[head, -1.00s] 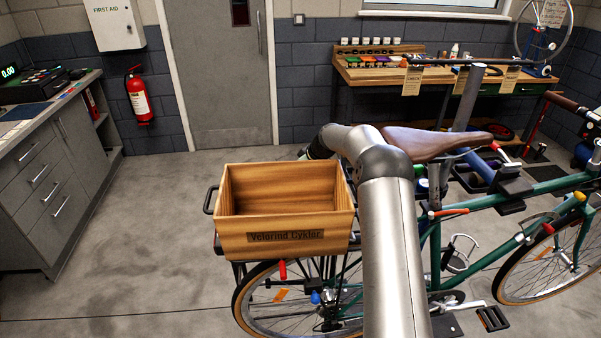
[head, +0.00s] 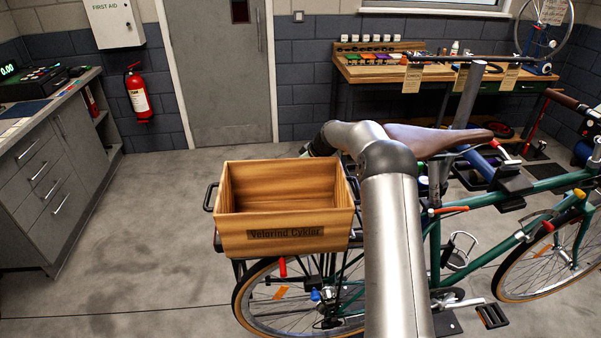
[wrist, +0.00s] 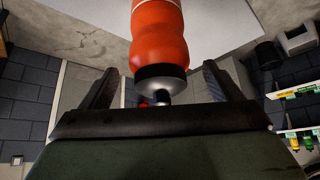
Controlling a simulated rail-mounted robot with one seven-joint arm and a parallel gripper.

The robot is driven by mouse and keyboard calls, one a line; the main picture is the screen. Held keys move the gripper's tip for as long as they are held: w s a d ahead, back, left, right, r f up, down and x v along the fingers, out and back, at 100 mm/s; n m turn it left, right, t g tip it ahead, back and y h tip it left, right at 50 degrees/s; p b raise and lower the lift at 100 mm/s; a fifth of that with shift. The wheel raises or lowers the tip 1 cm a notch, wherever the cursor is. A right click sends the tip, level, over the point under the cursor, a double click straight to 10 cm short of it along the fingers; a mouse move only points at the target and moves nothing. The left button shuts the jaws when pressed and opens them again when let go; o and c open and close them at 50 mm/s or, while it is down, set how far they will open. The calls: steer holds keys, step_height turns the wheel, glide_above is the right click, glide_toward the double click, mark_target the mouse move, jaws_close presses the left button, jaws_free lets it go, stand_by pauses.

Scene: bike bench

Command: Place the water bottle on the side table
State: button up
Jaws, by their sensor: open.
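An orange-red bottle (wrist: 160,35), which looks like the water bottle, shows at the top of the wrist view, with a dark band and a grey cap end pointing down in the picture. Its other end is cut off by the frame edge. My gripper (wrist: 160,78) is open, with one dark finger on each side of the bottle's cap end; gaps show on both sides. A pale flat surface (wrist: 225,22) lies behind the bottle; I cannot tell whether it is the side table. In the head view my gripper and the bottle are hidden or out of frame.
A wooden crate (head: 284,240) sits on the rear rack of a green bicycle (head: 545,186), close to my arm. A workbench (head: 430,72) stands at the back wall and a grey cabinet (head: 50,185) at the left. The floor (head: 150,210) between cabinet and crate is clear.

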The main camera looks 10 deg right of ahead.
steer(key=b+v, duration=0.2)
steer(key=v, duration=0.8)
steer(key=shift+s+r+b, duration=0.2)
steer(key=shift+r+b, duration=0.15)
steer(key=shift+d, duration=0.1)
